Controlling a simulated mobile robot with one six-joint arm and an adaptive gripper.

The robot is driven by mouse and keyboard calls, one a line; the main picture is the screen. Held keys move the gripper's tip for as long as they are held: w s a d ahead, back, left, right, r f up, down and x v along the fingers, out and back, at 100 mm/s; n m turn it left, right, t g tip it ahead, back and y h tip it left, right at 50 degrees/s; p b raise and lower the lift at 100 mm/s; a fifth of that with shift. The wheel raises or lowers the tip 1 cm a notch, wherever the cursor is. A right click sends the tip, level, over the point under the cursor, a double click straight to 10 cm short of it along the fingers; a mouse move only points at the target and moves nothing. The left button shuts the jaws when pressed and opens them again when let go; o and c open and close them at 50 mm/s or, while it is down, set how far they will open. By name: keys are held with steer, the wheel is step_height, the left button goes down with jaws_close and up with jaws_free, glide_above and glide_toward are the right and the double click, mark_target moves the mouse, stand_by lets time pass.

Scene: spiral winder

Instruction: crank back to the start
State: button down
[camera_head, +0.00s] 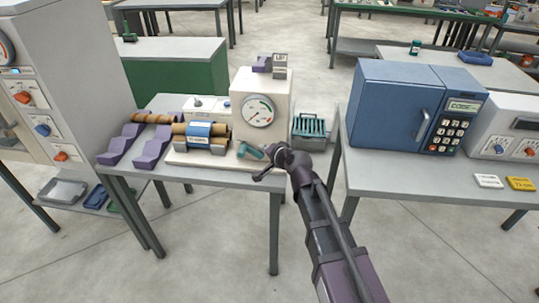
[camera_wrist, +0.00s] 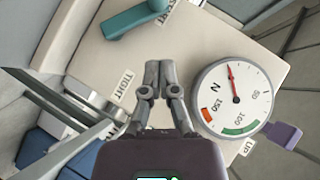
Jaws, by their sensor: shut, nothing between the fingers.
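The spiral winder has a cream housing (camera_head: 262,90) and a round dial (camera_head: 258,110) on its front. A roll with a blue label (camera_head: 203,130) lies at its left. The teal crank handle (camera_head: 249,151) is low at the front; it shows at the top of the wrist view (camera_wrist: 138,20), close to a label partly reading START (camera_wrist: 160,8). A TIGHT label (camera_wrist: 122,85) is lower left. My gripper (camera_wrist: 151,74) is shut and empty, apart from the handle. The dial (camera_wrist: 235,97) needle points up in the wrist view, away from the green and red bands.
A blue box with a keypad (camera_head: 400,108) is on the right table. Open floor lies between the tables.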

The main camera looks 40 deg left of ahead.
mark_target(244, 152)
steer(key=a+f, duration=0.1)
steer(key=a+f+b, duration=0.1)
steer(key=a, duration=0.1)
steer(key=a+f+b, duration=0.1)
steer(key=a, duration=0.1)
steer(key=shift+w, duration=0.25)
steer(key=shift+s+a+f+b, duration=0.3)
steer(key=shift+s+a+b, duration=0.05)
steer(key=shift+a+b, duration=0.3)
steer(key=shift+s+a+f+b, duration=0.35)
steer(key=shift+a+f+b, duration=0.2)
steer(key=shift+a, duration=0.2)
steer(key=shift+d+r, duration=0.15)
